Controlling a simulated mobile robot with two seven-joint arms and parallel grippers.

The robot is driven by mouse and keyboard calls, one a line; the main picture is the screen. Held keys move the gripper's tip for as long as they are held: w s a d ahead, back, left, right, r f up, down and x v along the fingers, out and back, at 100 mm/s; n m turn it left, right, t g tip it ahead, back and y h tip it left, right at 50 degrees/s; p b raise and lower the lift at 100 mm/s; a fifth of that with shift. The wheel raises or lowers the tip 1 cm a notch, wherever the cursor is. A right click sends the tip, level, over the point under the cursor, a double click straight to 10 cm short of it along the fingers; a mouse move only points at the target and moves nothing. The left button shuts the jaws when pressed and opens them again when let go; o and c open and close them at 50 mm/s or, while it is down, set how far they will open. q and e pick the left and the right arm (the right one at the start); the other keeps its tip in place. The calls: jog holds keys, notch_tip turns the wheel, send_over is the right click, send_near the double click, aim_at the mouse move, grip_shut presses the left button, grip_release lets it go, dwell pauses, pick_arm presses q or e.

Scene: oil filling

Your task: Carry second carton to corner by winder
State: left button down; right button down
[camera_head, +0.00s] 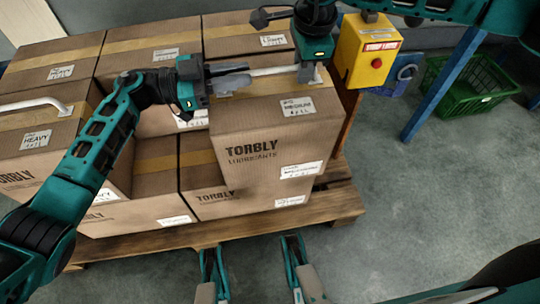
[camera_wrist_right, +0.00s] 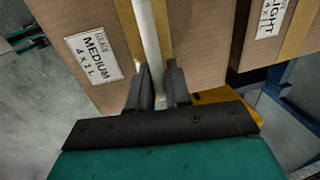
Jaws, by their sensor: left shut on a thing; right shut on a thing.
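A brown TORBLY carton marked MEDIUM (camera_head: 262,150) stands upright at the front right of the pallet stack. A white bar handle (camera_head: 275,71) runs across its top. My left gripper (camera_head: 238,80) is shut on the handle's left part. My right gripper (camera_head: 308,72) is shut on its right end. In the right wrist view, the fingers of my right gripper (camera_wrist_right: 163,88) close around the white handle (camera_wrist_right: 147,40), beside the carton's MEDIUM label (camera_wrist_right: 93,57). The carton's underside is hidden, so I cannot tell whether it rests on anything. I cannot make out a winder.
Other cartons (camera_head: 150,45) stand behind and left on the wooden pallet (camera_head: 345,200). A yellow box with a red button (camera_head: 365,55) is close right of the carton. A blue post (camera_head: 440,85) and a green crate (camera_head: 470,85) stand further right. Grey floor lies clear at front right.

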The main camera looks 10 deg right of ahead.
pick_arm(q)
jog(key=shift+w+f, duration=0.1)
jog(key=shift+f, duration=0.1)
pick_arm(e)
jog(key=shift+w+a+f, duration=0.1)
jog(key=shift+f, duration=0.2)
pick_arm(q)
jog(key=c, duration=1.5)
grip_release()
jog(key=shift+f, duration=0.55)
pick_arm(e)
jog(key=c, duration=1.5)
grip_release()
jog(key=shift+f, duration=0.4)
pick_arm(q)
jog(key=o, duration=0.4)
jog(key=shift+r, duration=0.15)
pick_arm(e)
jog(key=o, duration=0.4)
jog(key=shift+r, duration=0.1)
pick_arm(q)
jog(key=shift+o, duration=0.2)
jog(key=shift+s, duration=0.2)
pick_arm(e)
jog(key=shift+o, duration=0.2)
jog(key=shift+s, duration=0.2)
